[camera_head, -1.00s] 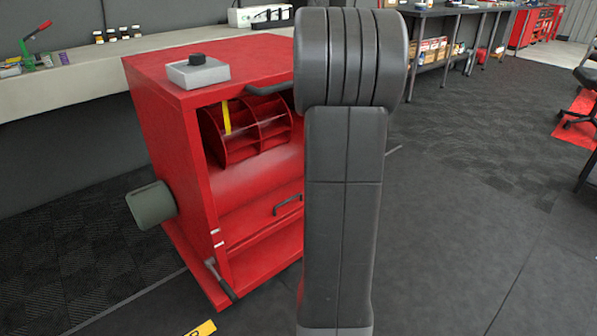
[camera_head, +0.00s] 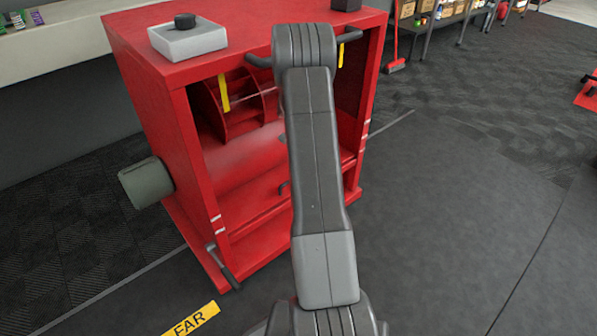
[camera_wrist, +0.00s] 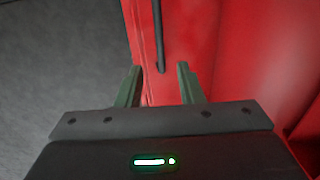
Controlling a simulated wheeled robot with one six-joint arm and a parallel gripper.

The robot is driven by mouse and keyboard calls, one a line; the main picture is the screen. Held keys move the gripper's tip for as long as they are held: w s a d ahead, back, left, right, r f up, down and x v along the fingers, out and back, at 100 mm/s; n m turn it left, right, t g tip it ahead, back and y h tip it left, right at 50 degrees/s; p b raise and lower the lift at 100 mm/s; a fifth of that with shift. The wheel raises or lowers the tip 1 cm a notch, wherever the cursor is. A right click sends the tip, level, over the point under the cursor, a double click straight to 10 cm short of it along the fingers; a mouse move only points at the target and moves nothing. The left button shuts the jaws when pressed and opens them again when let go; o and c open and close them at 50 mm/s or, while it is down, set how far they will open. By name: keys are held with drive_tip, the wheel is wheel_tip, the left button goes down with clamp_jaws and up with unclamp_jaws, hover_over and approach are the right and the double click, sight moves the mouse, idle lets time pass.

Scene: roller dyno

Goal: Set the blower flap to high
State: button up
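The red roller dyno cabinet (camera_head: 200,180) stands in front of me with its drum behind an open front. A dark lever (camera_head: 222,268) hangs at the lower left front post, under two white marks (camera_head: 216,224). I cannot tell for sure which part is the blower flap. My gripper (camera_wrist: 160,67) is open and empty in the wrist view. A dark rod (camera_wrist: 158,35) lies ahead, in line with the gap between its fingers, against a red panel; I see no contact. In the head view my arm hides the gripper and part of the cabinet front.
A grey box with a black knob (camera_head: 187,38) sits on the cabinet top. A grey-green cylinder (camera_head: 146,183) sticks out from its left side. Dark handles (camera_head: 348,37) and yellow strips show at the upper front. The dark floor (camera_head: 450,200) at right is clear.

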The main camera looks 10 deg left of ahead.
drive_tip(key=f, duration=0.3)
drive_tip(key=a+f+b, duration=0.1)
drive_tip(key=f, duration=0.2)
drive_tip(key=w+f+b, duration=0.1)
drive_tip(key=f, duration=0.2)
drive_tip(key=shift+a, duration=0.2)
clamp_jaws()
